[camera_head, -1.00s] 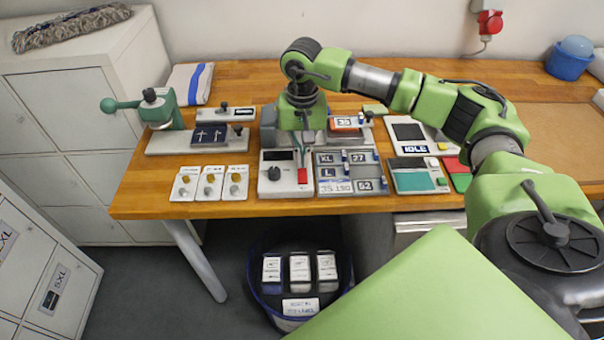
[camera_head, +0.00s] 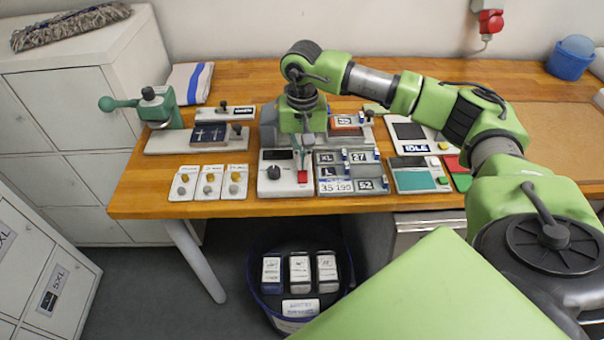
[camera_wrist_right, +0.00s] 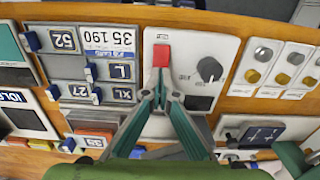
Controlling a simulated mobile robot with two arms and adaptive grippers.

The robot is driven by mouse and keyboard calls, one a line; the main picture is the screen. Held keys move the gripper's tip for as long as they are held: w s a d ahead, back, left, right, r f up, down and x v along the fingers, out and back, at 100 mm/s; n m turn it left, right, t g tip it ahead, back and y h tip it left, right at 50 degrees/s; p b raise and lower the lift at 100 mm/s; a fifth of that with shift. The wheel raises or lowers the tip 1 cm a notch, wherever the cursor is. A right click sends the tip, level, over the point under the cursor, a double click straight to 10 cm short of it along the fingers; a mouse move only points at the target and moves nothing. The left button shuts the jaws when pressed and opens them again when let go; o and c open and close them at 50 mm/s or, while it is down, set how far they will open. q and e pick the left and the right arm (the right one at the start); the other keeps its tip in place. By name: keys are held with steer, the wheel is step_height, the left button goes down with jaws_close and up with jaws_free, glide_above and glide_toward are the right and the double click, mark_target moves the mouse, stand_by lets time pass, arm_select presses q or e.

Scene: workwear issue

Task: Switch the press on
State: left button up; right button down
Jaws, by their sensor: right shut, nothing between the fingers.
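A white control box (camera_head: 287,186) stands at the table's front edge. It has a dark dial (camera_head: 274,172), a dark display (camera_head: 277,155) and a red switch (camera_head: 302,177); in the right wrist view the red switch (camera_wrist_right: 161,55) is beside the dial (camera_wrist_right: 209,69). My right gripper (camera_head: 303,167) is shut and empty, pointing down at the box. In the right wrist view its fingertips (camera_wrist_right: 161,80) are just by the switch's near end; I cannot tell whether they touch it. My arm hides part of the machine behind the box. My left gripper is not in view.
Size-label plates (camera_head: 346,172) lie right of the box, and several cards with round buttons (camera_head: 209,183) lie left. A green-handled lever tool (camera_head: 165,106) stands further left. A screen reading IDLE (camera_head: 414,147) is at right. A blue bin (camera_head: 268,300) is on the floor.

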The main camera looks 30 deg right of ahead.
steer(key=shift+f+b, duration=0.45)
steer(key=shift+f, duration=0.15)
steer(key=shift+r, duration=0.15)
steer(key=shift+r+p, duration=1.95)
steer(key=shift+r, duration=1.45)
